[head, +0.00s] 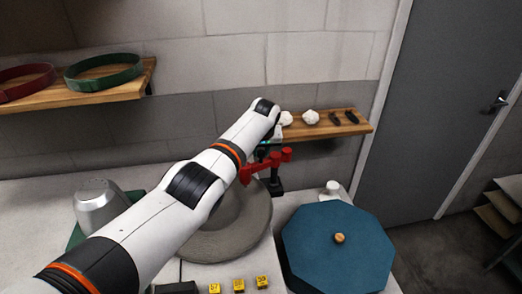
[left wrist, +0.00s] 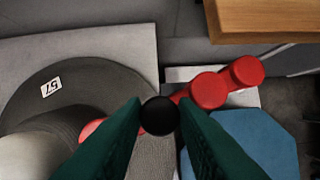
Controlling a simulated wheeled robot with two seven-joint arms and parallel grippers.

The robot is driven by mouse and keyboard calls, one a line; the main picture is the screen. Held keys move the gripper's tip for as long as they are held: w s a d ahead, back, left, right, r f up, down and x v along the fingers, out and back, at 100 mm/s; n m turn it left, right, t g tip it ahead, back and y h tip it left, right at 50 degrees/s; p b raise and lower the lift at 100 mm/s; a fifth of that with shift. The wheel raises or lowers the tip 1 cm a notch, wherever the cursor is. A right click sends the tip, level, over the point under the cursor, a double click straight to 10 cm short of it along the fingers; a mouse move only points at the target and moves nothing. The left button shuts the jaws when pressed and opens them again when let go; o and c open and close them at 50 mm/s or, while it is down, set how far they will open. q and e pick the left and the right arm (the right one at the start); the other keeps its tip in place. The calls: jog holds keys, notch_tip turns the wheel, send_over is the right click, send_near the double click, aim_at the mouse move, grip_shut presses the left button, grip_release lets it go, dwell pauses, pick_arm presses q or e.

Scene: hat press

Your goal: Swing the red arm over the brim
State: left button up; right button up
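The red arm (head: 272,160) is a jointed bar on a dark post behind the grey hat (head: 230,235). In the left wrist view the red arm (left wrist: 208,90) runs leftward from its round joints and its far end shows over the grey brim (left wrist: 95,85), which bears a tag. A black knob (left wrist: 160,116) on the arm fills the gap between the green fingers of my left gripper (left wrist: 160,106), which look shut on it. In the head view my left arm hides much of the hat and most of the gripper. My right gripper is not in view.
A blue octagonal piece (head: 338,250) with a wooden knob stands right of the hat. A metal dome (head: 100,206) stands at left. Yellow number tags (head: 238,286) lie in front. Wall shelves hold hat bands (head: 103,72) and small items (head: 311,117).

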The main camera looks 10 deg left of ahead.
pick_arm(q)
jog(key=shift+o, duration=0.3)
jog(key=shift+r, duration=0.1)
jog(key=shift+r, duration=0.1)
jog(key=shift+s+d+r+p, duration=0.2)
jog(key=shift+r+p, duration=0.2)
jog(key=shift+r, duration=0.25)
jog(key=b+v, duration=0.2)
jog(key=v, duration=0.8)
jog(key=shift+r, duration=0.25)
jog(key=shift+s+a, duration=0.1)
